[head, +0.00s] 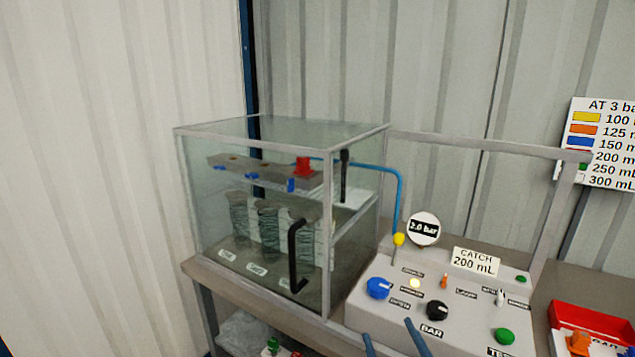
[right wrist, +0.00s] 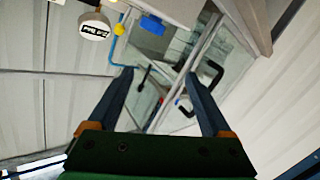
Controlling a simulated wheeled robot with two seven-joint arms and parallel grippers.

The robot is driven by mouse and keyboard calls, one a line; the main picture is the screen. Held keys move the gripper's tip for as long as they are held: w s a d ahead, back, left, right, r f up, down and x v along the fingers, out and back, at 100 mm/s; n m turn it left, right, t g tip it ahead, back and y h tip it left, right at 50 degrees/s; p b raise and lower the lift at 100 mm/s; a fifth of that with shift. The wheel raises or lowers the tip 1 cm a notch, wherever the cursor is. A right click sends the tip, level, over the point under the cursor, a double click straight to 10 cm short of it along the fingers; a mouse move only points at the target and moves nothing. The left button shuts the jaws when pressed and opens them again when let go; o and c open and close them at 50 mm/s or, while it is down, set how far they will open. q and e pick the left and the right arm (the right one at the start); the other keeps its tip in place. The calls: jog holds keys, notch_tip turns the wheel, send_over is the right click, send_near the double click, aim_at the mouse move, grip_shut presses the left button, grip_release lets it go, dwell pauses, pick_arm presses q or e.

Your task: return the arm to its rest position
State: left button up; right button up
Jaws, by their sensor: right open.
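My right gripper (head: 393,335) shows only as two blue fingertips at the bottom edge of the head view, in front of the control panel. In the right wrist view its two fingers (right wrist: 160,76) stand wide apart with nothing between them. The panel and the glass tank lie beyond the fingertips there. The rest of the right arm is hidden in the head view. My left gripper is in neither view.
A glass tank (head: 225,180) with a black handle stands on the bench. Right of it is the control panel (head: 465,318) with knobs, a gauge (head: 423,229) and a "CATCH 200 mL" sign (head: 475,262). A red bin (head: 590,318) sits at right.

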jog(key=s+d+f+m+g+h, duration=0.1)
jog(key=s+d+f+m+g, duration=0.25)
jog(key=s+f+g, duration=1.35)
jog(key=s+f+t, duration=0.1)
jog(key=s+f, duration=0.4)
jog(key=f, duration=0.5)
jog(key=s+f+t, duration=0.1)
jog(key=s+f, duration=0.3)
jog(key=f, duration=0.6)
jog(key=s+d+f+g, duration=0.1)
jog(key=s+d+f, duration=0.1)
jog(key=s+f, duration=0.7)
jog(key=s+n, duration=0.1)
jog(key=s, duration=0.1)
jog(key=shift+s+d, duration=0.3)
jog(key=shift+d, duration=0.05)
jog(key=shift+c, duration=0.2)
